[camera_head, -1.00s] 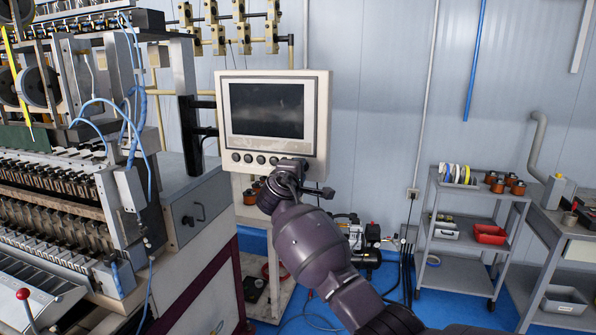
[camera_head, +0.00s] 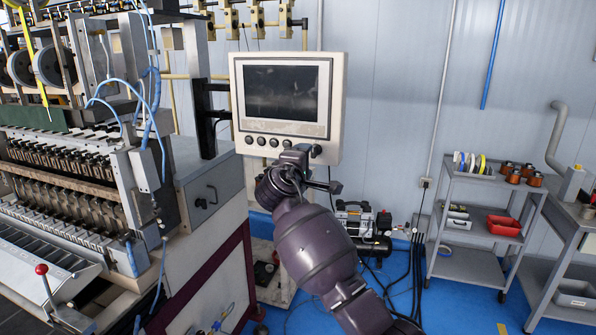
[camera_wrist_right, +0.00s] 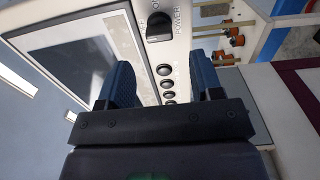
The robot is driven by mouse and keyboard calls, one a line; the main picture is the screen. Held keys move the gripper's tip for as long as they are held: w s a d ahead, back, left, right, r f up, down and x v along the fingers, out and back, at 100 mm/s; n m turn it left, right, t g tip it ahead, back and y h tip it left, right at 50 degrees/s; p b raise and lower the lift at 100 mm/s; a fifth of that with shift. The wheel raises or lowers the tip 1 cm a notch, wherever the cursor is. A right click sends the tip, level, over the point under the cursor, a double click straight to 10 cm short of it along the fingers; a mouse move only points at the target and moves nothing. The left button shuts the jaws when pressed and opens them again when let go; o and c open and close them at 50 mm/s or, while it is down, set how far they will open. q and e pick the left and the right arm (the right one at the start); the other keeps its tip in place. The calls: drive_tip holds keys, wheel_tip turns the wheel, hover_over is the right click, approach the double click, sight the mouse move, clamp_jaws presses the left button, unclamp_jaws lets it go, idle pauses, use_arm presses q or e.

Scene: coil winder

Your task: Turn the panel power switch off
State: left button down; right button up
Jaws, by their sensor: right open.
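The control panel (camera_head: 334,110) is a cream box with a dark screen. A row of dark round buttons (camera_head: 261,142) runs along its lower edge. The power switch (camera_wrist_right: 158,27) is a black rotary knob beside the printed word POWER, apart from the buttons. It also shows at the panel's lower right in the head view (camera_head: 317,150). My right gripper (camera_head: 297,158) is at the panel's lower edge, just left of the switch. In the wrist view its two fingers (camera_wrist_right: 160,88) are spread, with buttons showing between them. The switch lies beyond the fingers, untouched. My left gripper is out of view.
The coil winding machine (camera_head: 75,180) fills the left side. A grey cart (camera_head: 475,265) with spools and a red bin stands at the right, beside a workbench (camera_head: 575,230). A compressor (camera_head: 362,225) is on the blue floor behind my right arm.

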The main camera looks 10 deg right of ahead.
drive_tip(key=shift+b+v, duration=0.3)
drive_tip(key=shift+v, duration=2.05)
drive_tip(key=a+r+m+t+y, duration=0.1)
drive_tip(key=a+m+t+y, duration=0.1)
drive_tip(key=a+t+y, duration=0.4)
drive_tip(key=s+d+f+m+g+y, duration=0.1)
drive_tip(key=s+d+f+m+y, duration=0.2)
drive_tip(key=f, duration=0.4)
drive_tip(key=s+d+f+g+y, duration=0.2)
drive_tip(key=s+f+y, duration=0.15)
drive_tip(key=f, duration=0.45)
drive_tip(key=s+d+f+m+g+h, duration=0.1)
drive_tip(key=s+d+f, duration=0.3)
drive_tip(key=s+f, duration=0.5)
drive_tip(key=s+d+f+m+g, duration=0.2)
drive_tip(key=s+d+f+g, duration=0.1)
drive_tip(key=s+f, duration=0.7)
drive_tip(key=s+d+f+m+g+h, duration=0.1)
drive_tip(key=s+d+f, duration=0.3)
drive_tip(key=s+f, duration=0.6)
drive_tip(key=s+m+g, duration=0.1)
drive_tip(key=s, duration=0.3)
drive_tip(key=shift+s+d+h+b, duration=0.25)
drive_tip(key=shift+d+h+b, duration=0.05)
drive_tip(key=shift+h+b, duration=0.1)
